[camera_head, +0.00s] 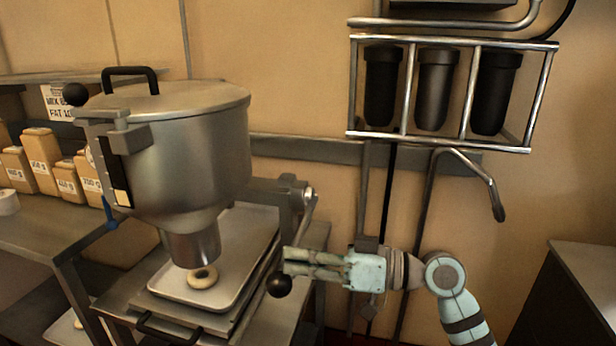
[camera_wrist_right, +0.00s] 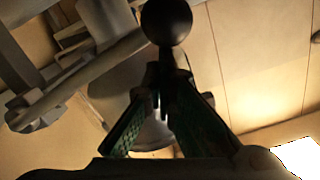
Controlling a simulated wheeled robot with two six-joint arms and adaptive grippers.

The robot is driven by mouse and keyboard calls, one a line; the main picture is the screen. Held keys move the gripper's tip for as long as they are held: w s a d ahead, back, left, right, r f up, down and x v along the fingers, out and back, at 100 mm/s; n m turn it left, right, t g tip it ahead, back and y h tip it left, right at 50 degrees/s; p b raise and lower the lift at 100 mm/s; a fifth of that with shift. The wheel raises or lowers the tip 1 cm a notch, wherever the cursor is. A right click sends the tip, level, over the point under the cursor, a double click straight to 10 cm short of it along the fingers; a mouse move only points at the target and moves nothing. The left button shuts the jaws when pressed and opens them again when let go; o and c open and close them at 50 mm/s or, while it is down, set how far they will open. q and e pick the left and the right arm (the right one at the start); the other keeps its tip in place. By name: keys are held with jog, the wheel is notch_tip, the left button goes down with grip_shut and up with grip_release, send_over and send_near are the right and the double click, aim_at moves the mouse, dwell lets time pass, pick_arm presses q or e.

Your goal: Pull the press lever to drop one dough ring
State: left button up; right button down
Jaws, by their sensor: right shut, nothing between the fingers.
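The dough press is a metal hopper (camera_head: 190,140) with a nozzle (camera_head: 194,243) over a tray (camera_head: 165,291). One pale dough ring (camera_head: 202,277) lies on the tray below the nozzle. The press lever (camera_head: 268,259) slants down from a pivot at the press's right side to a black ball knob (camera_head: 279,287). My right gripper (camera_head: 287,263) is shut and empty, its fingertips just above the knob in the head view. In the right wrist view the knob (camera_wrist_right: 166,22) is just beyond the closed fingertips (camera_wrist_right: 165,62); I cannot tell whether they touch. My left gripper is out of view.
Labelled packets (camera_head: 40,160) stand on a shelf at left. A wall rack with black canisters (camera_head: 436,88) and a bent pipe (camera_head: 470,170) hang above my right arm. A counter (camera_head: 585,285) stands at far right.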

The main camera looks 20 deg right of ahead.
jog(key=shift+s+f, duration=0.1)
jog(key=shift+f, duration=0.3)
dwell(0.3)
